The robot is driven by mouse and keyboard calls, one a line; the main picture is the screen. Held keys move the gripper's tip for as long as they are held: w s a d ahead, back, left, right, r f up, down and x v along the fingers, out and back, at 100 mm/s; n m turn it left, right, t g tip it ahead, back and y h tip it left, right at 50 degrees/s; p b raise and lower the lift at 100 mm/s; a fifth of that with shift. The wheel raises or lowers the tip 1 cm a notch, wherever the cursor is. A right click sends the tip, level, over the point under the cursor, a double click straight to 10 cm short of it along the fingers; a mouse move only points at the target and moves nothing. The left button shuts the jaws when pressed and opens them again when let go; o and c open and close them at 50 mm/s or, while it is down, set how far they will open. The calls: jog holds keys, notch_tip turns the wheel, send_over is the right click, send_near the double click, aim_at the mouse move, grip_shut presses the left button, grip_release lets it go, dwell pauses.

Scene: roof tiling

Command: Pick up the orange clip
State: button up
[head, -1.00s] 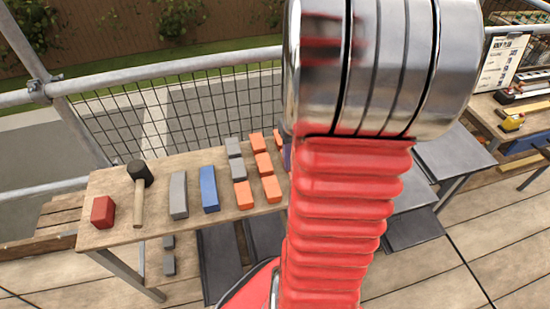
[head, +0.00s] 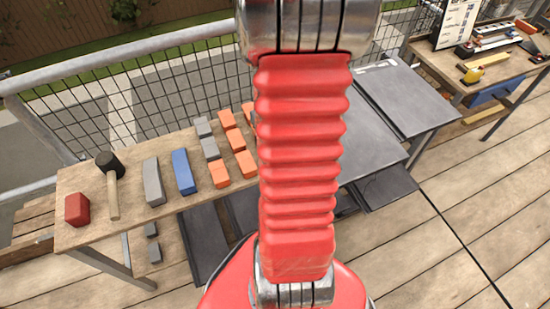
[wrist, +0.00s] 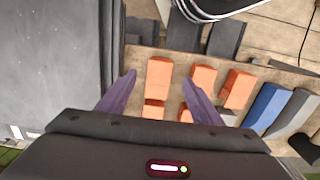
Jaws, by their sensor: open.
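Several orange clips lie on a wooden bench. In the head view, one orange clip (head: 219,174) is at the front, beside another (head: 245,163), with more behind. In the wrist view, an orange clip (wrist: 158,74) shows between the fingertips of my gripper (wrist: 158,77), with a second clip (wrist: 154,110) nearer the palm. Other orange clips (wrist: 203,77) (wrist: 237,89) lie to the right of the fingers. My gripper is open, with two purple fingers apart and nothing held. I cannot tell its height above the clips. My arm hides the gripper in the head view.
The wooden bench (head: 82,218) also carries a red block (head: 77,208), a mallet (head: 111,170), a grey block (head: 153,181), a blue block (head: 183,171) and small grey pieces (head: 210,147). Dark slabs (head: 400,95) stand right of my arm. A mesh railing (head: 150,108) runs behind.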

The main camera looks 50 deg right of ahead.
jog(key=shift+f, duration=1.2)
jog(key=shift+s+f, duration=0.1)
jog(key=shift+f, duration=2.5)
jog(key=shift+c, duration=0.6)
jog(key=c, duration=1.3)
jog(key=shift+r, duration=0.1)
jog(key=shift+r, duration=4.95)
